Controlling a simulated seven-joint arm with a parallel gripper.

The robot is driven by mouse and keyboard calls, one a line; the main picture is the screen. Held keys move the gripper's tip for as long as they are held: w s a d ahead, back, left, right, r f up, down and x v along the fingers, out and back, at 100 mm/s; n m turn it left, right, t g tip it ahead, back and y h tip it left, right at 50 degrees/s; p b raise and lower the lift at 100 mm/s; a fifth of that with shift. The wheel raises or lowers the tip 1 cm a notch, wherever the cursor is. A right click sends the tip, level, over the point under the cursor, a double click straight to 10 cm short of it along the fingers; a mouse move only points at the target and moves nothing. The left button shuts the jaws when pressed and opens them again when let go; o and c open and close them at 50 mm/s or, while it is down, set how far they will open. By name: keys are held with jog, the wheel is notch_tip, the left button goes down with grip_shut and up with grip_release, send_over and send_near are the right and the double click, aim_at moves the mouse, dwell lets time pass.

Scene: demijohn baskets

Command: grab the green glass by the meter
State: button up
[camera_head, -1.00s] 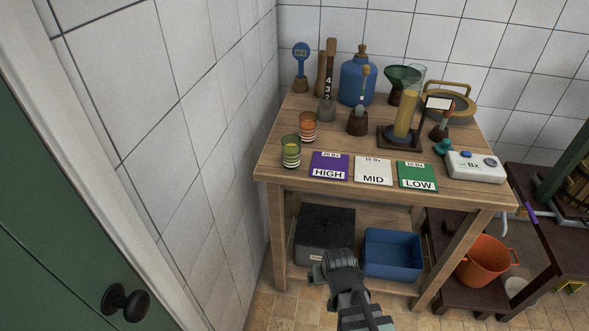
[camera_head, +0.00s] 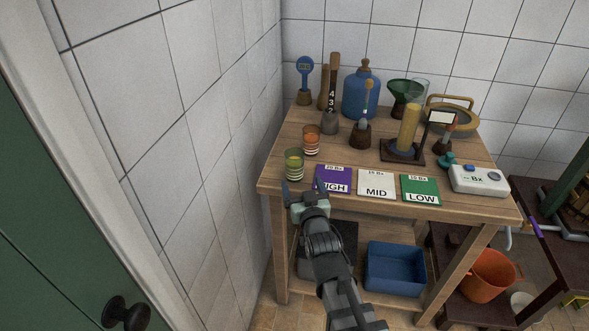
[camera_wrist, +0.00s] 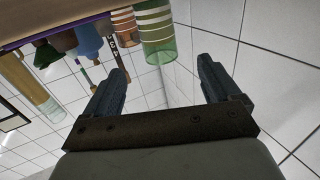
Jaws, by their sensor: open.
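The green glass (camera_head: 294,165), with white bands, stands upright at the front left corner of the wooden table. It also shows in the wrist view (camera_wrist: 157,38), where the picture is turned over. My gripper (camera_head: 303,187) is open and empty at the table's front left edge, just in front of the glass. In the wrist view my fingers (camera_wrist: 161,70) are spread apart, with the glass beyond their tips and not between them. The white meter (camera_head: 478,180) marked Bx lies at the table's right front, well away from this glass.
An orange glass (camera_head: 311,140) stands close behind the green one. Purple HIGH (camera_head: 334,174), white MID (camera_head: 376,179) and green LOW (camera_head: 420,187) cards lie along the front. A blue bottle (camera_head: 361,94) and a yellow-filled cylinder (camera_head: 408,130) stand behind. The tiled wall is close left.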

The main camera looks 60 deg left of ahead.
aim_at(293, 154)
jog(key=x, duration=1.4)
jog(key=shift+w+d+r, duration=0.1)
jog(key=shift+w+r, duration=0.05)
jog(key=shift+r, duration=0.1)
jog(key=c, duration=1.3)
jog(key=shift+o, duration=0.2)
jog(key=shift+r, duration=0.2)
notch_tip(293, 154, up, 9)
jog(key=shift+r, duration=0.2)
jog(key=shift+r, duration=0.15)
dwell(0.6)
